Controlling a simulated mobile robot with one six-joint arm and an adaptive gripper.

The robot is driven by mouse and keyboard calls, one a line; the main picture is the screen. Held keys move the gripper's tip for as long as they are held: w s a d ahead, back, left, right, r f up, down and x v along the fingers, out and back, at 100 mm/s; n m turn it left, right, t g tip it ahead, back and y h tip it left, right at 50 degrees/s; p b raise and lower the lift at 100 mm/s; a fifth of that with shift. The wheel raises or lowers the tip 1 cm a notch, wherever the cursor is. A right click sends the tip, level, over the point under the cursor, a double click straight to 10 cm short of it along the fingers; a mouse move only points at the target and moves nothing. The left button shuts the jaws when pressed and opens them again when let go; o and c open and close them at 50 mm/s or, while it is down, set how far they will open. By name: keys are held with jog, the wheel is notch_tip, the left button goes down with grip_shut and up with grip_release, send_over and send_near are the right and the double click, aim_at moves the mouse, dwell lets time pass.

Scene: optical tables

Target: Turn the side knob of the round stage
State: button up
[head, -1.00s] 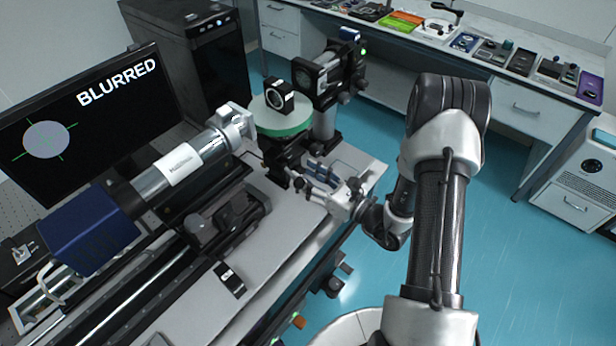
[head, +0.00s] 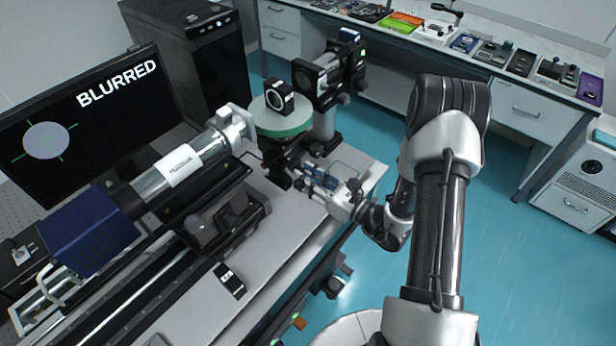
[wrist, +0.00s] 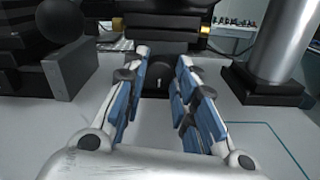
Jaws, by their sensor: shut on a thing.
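The round stage (head: 284,122) has a pale green disc on a dark base and carries a small black ring-shaped optic (head: 279,96). My gripper (head: 302,177) reaches in low from the right at the stage's base. In the wrist view, the dark side knob (wrist: 160,69) lies between the tips of the blue-padded fingers (wrist: 161,72). The gripper is shut on this knob. In the head view, the fingers and the dark base largely hide the knob. The monitor (head: 85,115) reads BLURRED beside a grey disc with green cross lines.
A long silver and blue instrument (head: 165,175) lies left of the stage. A metal post (head: 324,122) with a black mount stands close to its right. A small black device (head: 229,280) lies on the table's front part. Bare tabletop (head: 285,225) shows in front of my gripper.

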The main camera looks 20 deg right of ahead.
jog(key=shift+n, duration=0.4)
jog(key=o, duration=1.1)
jog(key=shift+c, duration=0.2)
jog(key=shift+s+d, duration=0.1)
jog(key=v, duration=1.1)
jog(key=shift+s+d, duration=0.2)
jog(key=shift+s, duration=0.15)
